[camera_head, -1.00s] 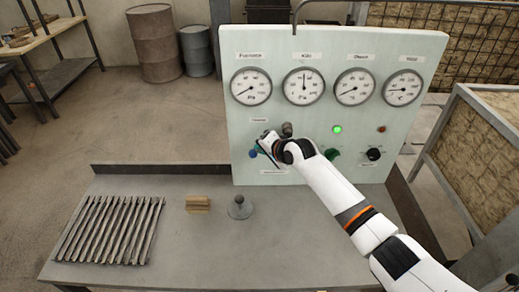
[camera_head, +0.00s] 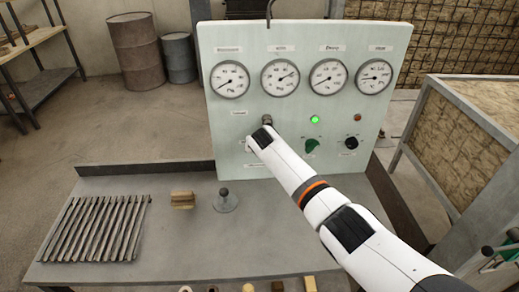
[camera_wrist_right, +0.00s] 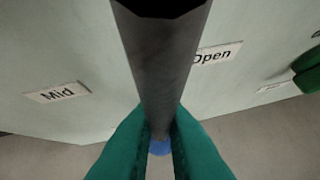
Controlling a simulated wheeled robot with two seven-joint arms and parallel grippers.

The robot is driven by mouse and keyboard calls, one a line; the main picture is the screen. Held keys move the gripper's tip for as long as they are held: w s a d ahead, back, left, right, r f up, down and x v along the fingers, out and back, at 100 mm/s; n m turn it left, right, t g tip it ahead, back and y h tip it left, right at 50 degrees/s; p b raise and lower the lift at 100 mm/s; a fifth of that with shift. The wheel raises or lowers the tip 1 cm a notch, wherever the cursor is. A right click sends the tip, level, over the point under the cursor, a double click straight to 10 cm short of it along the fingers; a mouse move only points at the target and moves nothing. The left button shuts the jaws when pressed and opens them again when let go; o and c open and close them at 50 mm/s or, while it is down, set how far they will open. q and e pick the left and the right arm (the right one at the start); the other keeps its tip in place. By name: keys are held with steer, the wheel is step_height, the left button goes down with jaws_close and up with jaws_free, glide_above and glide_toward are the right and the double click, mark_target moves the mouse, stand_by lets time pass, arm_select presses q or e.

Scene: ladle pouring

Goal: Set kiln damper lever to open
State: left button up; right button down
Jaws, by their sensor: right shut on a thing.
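The damper lever (camera_wrist_right: 160,70) is a dark grey bar running down the middle of the right wrist view, with a blue end (camera_wrist_right: 160,147) showing below. My right gripper (camera_wrist_right: 162,125) has its teal fingers shut on the lever near that end. In that view the "Open" label (camera_wrist_right: 216,54) is just right of the bar and the "Mid" label (camera_wrist_right: 57,92) is farther left. In the head view the grey lever hub (camera_head: 267,120) shows on the pale green panel (camera_head: 225,120); my right arm hides the rest of the lever and the fingers. My left gripper is out of view.
The panel carries gauges, a green lamp (camera_head: 315,119), a green knob (camera_head: 311,146) and a black knob (camera_head: 352,142). On the table (camera_head: 170,240) are metal bars (camera_head: 95,228), a wooden block (camera_head: 182,200) and a round-based grey piece (camera_head: 226,201). Small items line the front edge.

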steer(key=shift+d+h, duration=0.4)
steer(key=shift+d, duration=0.05)
stand_by(0.3)
steer(key=c, duration=1.5)
jaws_free()
steer(key=shift+d, duration=0.1)
steer(key=shift+s+a+r, duration=0.2)
steer(key=shift+s+r, duration=0.2)
steer(key=shift+r, duration=0.05)
steer(key=v, duration=1)
steer(key=shift+s+r, duration=0.2)
steer(key=shift+s, duration=0.1)
